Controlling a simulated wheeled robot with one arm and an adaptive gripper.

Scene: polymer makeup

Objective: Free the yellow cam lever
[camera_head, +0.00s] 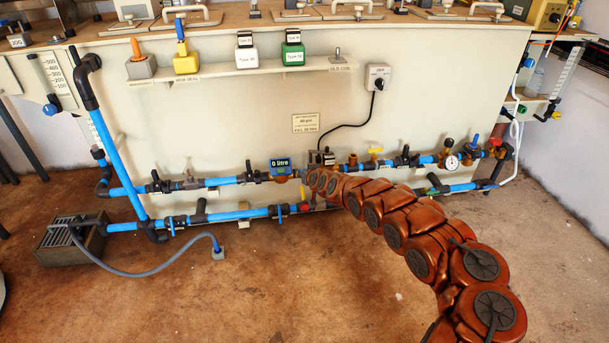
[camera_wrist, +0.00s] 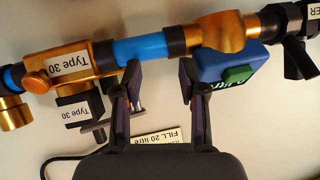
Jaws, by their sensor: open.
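A small yellow lever (camera_head: 375,151) stands on the upper pipe run, right of the arm's end, in the head view; I cannot tell whether it is the cam lever. No yellow lever is clear in the wrist view. There my gripper (camera_wrist: 160,76) is open, its fingers apart in front of a blue pipe length (camera_wrist: 138,50), with nothing held. Left of it is a brass coupling (camera_wrist: 88,58) with an upside-down "Type 30" label. Below that hangs a dark block (camera_wrist: 76,110), also labelled Type 30, with a grey bar.
A blue litre meter (camera_wrist: 222,66) sits close to the right finger; it also shows in the head view (camera_head: 281,166). A lower pipe run (camera_head: 240,214) lies beneath. A shelf (camera_head: 240,69) with labelled blocks is above. The floor in front is mostly clear, with a grey hose (camera_head: 150,274) left.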

